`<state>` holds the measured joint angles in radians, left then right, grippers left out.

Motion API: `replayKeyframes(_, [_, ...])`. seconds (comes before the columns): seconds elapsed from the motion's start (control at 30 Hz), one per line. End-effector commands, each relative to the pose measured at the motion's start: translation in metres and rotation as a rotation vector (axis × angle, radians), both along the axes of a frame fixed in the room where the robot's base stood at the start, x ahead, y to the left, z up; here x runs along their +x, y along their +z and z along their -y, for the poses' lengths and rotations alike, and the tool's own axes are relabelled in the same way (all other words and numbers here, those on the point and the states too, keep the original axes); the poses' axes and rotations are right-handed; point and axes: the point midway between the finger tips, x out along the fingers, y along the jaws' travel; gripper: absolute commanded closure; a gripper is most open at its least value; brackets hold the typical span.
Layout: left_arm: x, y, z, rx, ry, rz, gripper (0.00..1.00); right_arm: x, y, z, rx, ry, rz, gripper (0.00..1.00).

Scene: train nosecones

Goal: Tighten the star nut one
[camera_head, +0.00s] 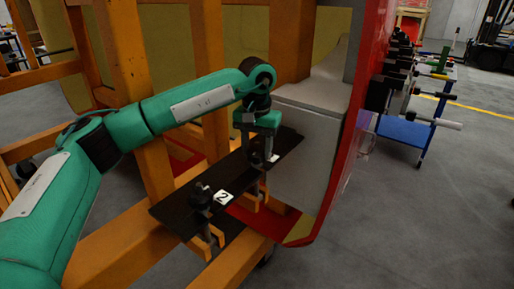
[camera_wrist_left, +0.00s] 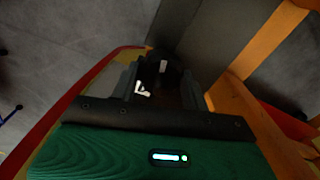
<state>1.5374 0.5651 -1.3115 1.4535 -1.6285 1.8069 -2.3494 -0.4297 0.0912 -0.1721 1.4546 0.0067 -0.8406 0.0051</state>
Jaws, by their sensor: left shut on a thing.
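My left gripper (camera_head: 258,152) points down at the far end of a dark plate (camera_head: 230,180), beside a white number label (camera_head: 273,158) that is partly covered. It is shut on a dark thing there, which I take to be star nut one; its shape is mostly hidden by the fingers. In the left wrist view the gripper's fingers (camera_wrist_left: 160,88) stand either side of dark parts, with white marks between them. A second black star nut (camera_head: 201,194) stands on the near part of the plate beside a label reading 2 (camera_head: 223,197). My right gripper is not in view.
Orange beams (camera_head: 128,75) stand behind and left of the plate. A grey block (camera_head: 308,150) and the red-edged nosecone shell (camera_head: 362,110) are close on the right. A blue tool cart (camera_head: 405,131) stands farther right on open grey floor.

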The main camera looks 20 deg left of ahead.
Motion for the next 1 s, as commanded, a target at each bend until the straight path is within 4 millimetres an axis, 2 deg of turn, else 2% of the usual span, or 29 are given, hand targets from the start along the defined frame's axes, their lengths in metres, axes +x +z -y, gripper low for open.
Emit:
replayKeyframes(0.3, [-0.0001, -0.0006, 0.0000, 0.000, -0.082, -0.001, 0.77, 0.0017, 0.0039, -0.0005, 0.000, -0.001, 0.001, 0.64])
replayKeyframes(0.73, [-0.0002, -0.0006, -0.0001, 0.000, -0.089, -0.001, 0.77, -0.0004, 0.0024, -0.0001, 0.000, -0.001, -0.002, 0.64])
replayKeyframes(0.77, [-0.0002, -0.0007, -0.0001, 0.000, -0.089, -0.001, 0.50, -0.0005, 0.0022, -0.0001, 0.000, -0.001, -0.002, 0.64])
replayKeyframes(0.83, [-0.0002, -0.0006, -0.0001, 0.000, -0.088, -0.001, 0.36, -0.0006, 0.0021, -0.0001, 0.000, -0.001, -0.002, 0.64])
replayKeyframes(0.87, [-0.0002, -0.0006, -0.0001, 0.000, -0.088, -0.001, 0.32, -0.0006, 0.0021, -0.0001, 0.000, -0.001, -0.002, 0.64])
replayKeyframes(1.0, [-0.0001, -0.0004, -0.0001, 0.000, -0.088, -0.001, 0.32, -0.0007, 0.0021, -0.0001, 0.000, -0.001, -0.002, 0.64])
